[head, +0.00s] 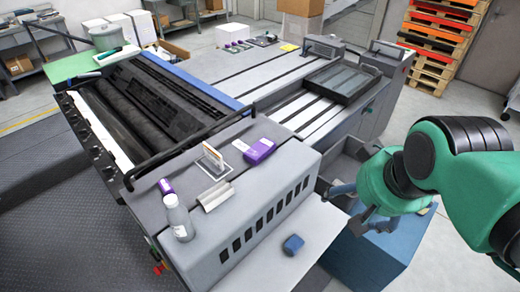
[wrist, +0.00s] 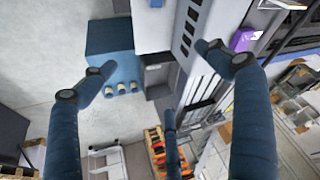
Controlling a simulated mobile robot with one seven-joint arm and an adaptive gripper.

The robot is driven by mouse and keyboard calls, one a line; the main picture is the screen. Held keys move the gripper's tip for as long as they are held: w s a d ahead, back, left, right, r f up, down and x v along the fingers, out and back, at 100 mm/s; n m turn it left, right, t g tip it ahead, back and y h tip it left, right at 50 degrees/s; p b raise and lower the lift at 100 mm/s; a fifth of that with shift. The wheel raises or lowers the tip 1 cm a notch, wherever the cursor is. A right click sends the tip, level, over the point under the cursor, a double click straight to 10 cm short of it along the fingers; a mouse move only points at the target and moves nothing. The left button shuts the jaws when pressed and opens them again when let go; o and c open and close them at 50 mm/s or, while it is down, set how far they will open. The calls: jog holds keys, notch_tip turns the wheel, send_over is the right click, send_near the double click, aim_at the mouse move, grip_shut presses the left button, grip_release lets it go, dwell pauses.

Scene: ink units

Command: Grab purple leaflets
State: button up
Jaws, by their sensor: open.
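A stack of purple leaflets (head: 260,152) with a white label lies on top of the grey press unit, right of a clear stand holding cards. A purple piece, probably the same stack, shows at the upper right in the wrist view (wrist: 245,40), beyond a finger. A smaller purple item (head: 165,187) stands behind a bottle. My gripper (head: 357,208) is off the right side of the unit, lower than its top and apart from the leaflets. In the wrist view its dark blue fingers (wrist: 158,72) are spread wide with nothing between them.
A blue cloth-like item (head: 293,245) lies on a pale shelf. A blue cabinet (head: 370,255) is below my gripper. Pallets (head: 440,45) are stacked at the back right.

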jog(key=w+a+r+m+g+p, duration=0.1)
jog(key=w+r+p, duration=0.15)
jog(key=w, duration=0.25)
jog(key=w+a+r+m+p, duration=0.1)
jog(key=w+a+r+p, duration=0.15)
jog(key=w, duration=0.25)
jog(key=m+g+p, duration=0.4)
jog(key=m+p, duration=0.1)
jog(key=p, duration=1)
send_over(263, 149)
notch_tip(263, 149, down, 10)
jog(key=shift+f, duration=0.15)
notch_tip(263, 149, down, 8)
jog(key=shift+f, duration=0.15)
jog(key=shift+f, duration=0.1)
